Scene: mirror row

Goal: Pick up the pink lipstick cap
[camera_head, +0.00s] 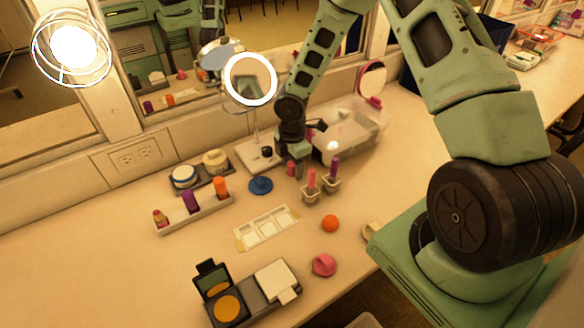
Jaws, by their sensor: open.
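A small pink cylinder that looks like the pink lipstick cap (291,169) stands on the counter behind the upright lipsticks. My gripper (296,158) points down right at it, and a finger seems to stand just to its right. The gripper is open. The fingers are small and partly merge with the dark wrist, so I cannot tell whether they touch the cap. A pink lipstick (311,178) and a purple lipstick (335,167) stand in small holders in front of the gripper.
A lit ring mirror (250,80) stands behind left, a clear box (345,135) behind right. A blue round item (261,185), a white tray (170,226) with several small items, a card (267,227), an orange ball (330,223) and a pink item (324,265) lie nearer.

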